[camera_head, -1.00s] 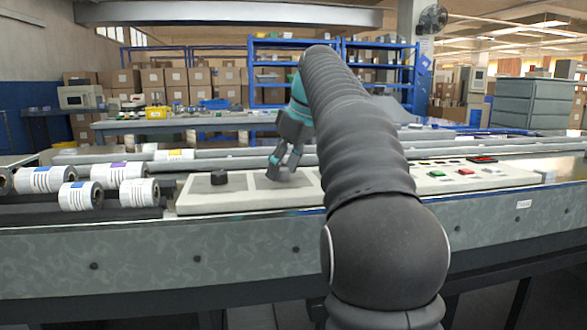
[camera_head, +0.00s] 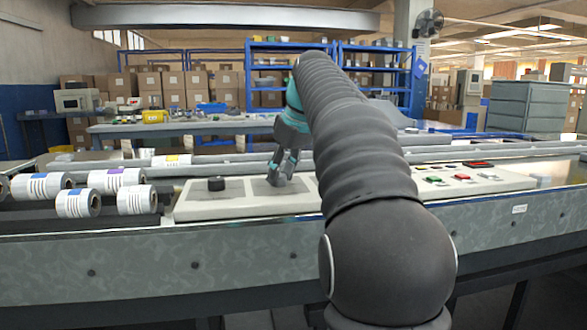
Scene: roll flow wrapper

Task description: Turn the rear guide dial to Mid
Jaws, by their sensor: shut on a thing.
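A long pale control panel (camera_head: 200,206) lies on the machine's front beam. A black round dial (camera_head: 217,184) stands upright on its left section, clear of my gripper. My gripper (camera_head: 276,180) is at the section just right of that dial, fingers pointing down at the panel surface. No dial markings or pointer position can be read, so I cannot tell the setting.
White label rolls (camera_head: 77,203) lie on the rollers to the left of the panel. Colored buttons (camera_head: 462,177) sit on the panel's right part. Long grey bars run behind the panel. My arm covers the middle of the panel.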

